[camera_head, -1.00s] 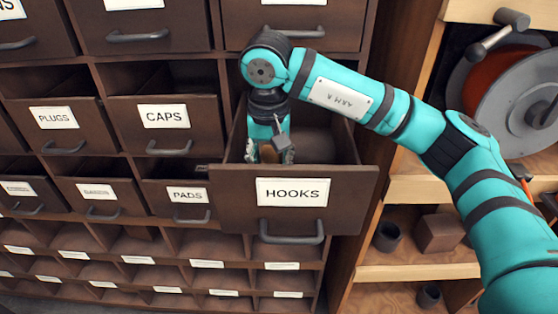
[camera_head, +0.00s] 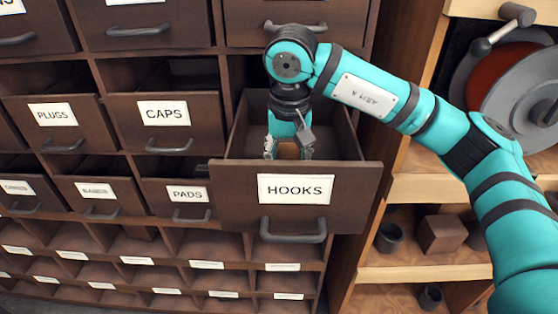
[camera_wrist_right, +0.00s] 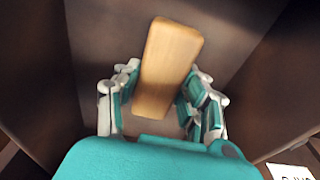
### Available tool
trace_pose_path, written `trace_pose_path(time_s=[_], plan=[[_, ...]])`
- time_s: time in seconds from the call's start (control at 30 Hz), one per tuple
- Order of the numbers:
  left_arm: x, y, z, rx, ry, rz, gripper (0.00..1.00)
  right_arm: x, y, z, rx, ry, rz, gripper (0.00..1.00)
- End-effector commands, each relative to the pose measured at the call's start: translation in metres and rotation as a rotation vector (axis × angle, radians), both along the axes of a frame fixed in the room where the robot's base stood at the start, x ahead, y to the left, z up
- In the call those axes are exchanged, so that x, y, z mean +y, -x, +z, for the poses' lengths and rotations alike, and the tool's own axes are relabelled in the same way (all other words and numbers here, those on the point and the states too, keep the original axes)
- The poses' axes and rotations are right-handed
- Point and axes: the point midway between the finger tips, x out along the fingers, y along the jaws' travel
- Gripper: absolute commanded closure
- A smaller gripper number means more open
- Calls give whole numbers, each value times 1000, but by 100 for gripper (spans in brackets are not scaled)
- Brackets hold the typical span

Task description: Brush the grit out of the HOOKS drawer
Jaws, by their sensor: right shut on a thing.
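The HOOKS drawer (camera_head: 235,185) is pulled open, with a white label and a grey handle on its front. My right gripper (camera_head: 287,150) reaches down into the drawer. It is shut on a wooden block-shaped handle, the brush (camera_head: 288,150). In the right wrist view the tan wooden brush (camera_wrist_right: 168,65) lies between the fingers of my right gripper (camera_wrist_right: 158,100), tilted a little. No bristles show. The dark drawer interior (camera_wrist_right: 225,30) surrounds it, and I cannot make out grit. My left gripper is not in view.
Open drawers CAPS (camera_head: 130,110), PLUGS (camera_head: 20,112) and PADS (camera_head: 165,205) stand to the left. A reel with a crank (camera_head: 520,90) and shelves with a dark cup (camera_head: 389,237) and a brown block (camera_head: 441,234) are on the right.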

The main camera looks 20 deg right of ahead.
Motion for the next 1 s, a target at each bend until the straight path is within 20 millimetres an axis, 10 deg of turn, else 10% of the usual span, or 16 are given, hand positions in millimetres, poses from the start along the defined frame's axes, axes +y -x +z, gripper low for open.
trace_pose_path(time_s=[0.43,1.0], plan=[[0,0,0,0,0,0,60,-7,2,4,0,0,0,97],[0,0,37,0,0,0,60,-6,2,62,-2,0,0,97]])
